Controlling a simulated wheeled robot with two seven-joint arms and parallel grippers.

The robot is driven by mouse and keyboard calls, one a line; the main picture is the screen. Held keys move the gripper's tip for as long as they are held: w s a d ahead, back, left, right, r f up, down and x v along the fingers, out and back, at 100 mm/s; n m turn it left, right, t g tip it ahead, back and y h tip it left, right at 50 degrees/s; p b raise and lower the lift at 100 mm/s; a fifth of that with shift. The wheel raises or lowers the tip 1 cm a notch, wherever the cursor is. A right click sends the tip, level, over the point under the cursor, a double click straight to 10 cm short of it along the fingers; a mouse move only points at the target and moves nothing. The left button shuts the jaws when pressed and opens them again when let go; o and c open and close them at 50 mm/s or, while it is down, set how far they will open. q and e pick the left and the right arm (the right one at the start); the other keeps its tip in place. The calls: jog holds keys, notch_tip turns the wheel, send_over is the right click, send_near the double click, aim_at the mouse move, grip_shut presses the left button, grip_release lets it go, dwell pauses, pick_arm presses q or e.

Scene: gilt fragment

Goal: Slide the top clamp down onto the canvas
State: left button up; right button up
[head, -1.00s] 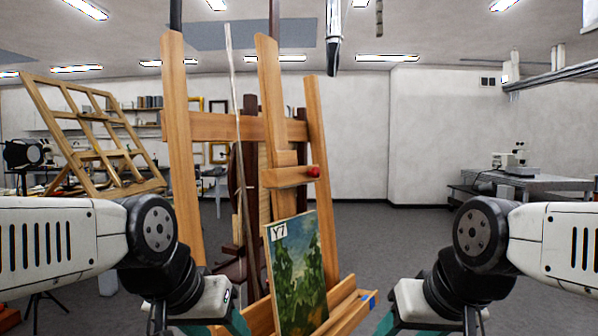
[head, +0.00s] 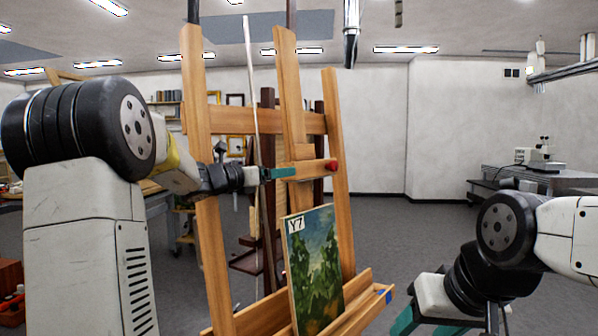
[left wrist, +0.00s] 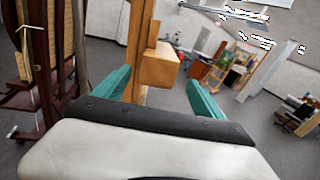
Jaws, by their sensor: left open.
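The top clamp (head: 312,169) is a wooden block with a red knob (head: 331,166) on the easel's middle post, a short gap above the canvas. The canvas (head: 317,268) is a green and blue painting labelled Y7, standing on the easel's lower ledge. My left gripper (head: 278,174) is at the clamp's left end, open. In the left wrist view, the clamp's end (left wrist: 158,67) shows between the spread teal fingers of this gripper (left wrist: 160,88); contact cannot be told. My right gripper (head: 426,327) is low at the right, away from the easel, its fingertips cut off by the frame.
The wooden easel (head: 207,240) stands in front of me, with tall side posts, a crossbar (head: 227,120) and a lower ledge (head: 362,316). A grey bench (head: 530,183) with a microscope stands far right.

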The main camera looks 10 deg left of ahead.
pick_arm(q)
jog(key=x, duration=0.8)
jog(key=shift+a, duration=0.1)
grip_shut()
jog(key=f, duration=0.7)
jog(key=s+d+f, duration=0.1)
jog(key=f, duration=0.2)
jog(key=shift+d+f, duration=0.1)
jog(key=shift+f, duration=0.25)
